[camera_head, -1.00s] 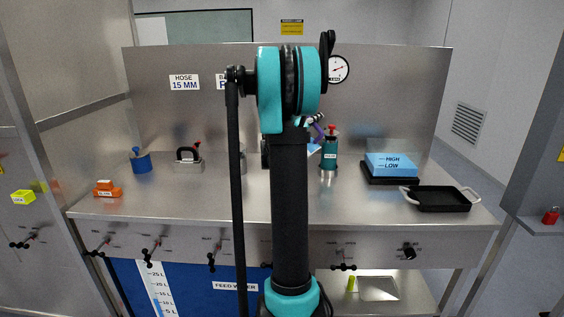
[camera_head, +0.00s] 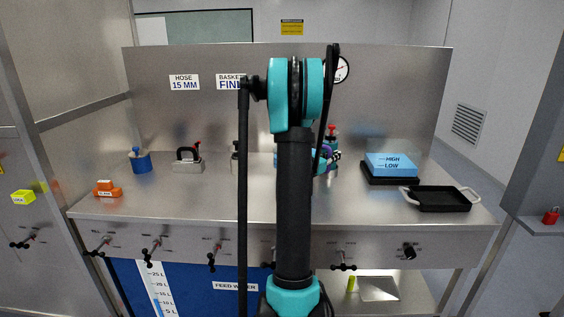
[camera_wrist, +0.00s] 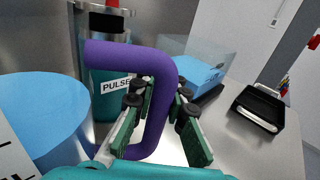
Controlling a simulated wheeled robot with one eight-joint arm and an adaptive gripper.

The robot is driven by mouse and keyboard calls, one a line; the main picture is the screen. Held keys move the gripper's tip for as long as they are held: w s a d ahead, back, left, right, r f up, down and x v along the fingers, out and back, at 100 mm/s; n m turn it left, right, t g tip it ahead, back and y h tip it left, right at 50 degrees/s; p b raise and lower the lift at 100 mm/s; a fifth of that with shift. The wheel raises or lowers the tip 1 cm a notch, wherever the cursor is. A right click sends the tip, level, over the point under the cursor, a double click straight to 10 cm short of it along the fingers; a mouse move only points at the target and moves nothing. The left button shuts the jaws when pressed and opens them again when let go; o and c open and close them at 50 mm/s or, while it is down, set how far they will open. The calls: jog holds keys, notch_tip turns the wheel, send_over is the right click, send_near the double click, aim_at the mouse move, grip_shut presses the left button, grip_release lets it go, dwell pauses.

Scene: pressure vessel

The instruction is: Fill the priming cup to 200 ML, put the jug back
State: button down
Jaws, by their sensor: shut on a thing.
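In the wrist view my gripper (camera_wrist: 158,125) is shut on the purple handle (camera_wrist: 162,75), which I take to be the jug's. A large light-blue body (camera_wrist: 40,110) with a white label fills the left edge, probably the jug; its spout and base are out of view. In the head view the purple handle (camera_head: 331,155) shows just right of my arm, which hides most of the gripper and jug. I cannot make out the priming cup or its level.
A blue pot (camera_head: 140,161) and an orange block (camera_head: 107,188) are left.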

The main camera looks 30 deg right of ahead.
jog(key=shift+r, duration=0.15)
jog(key=shift+r, duration=1.4)
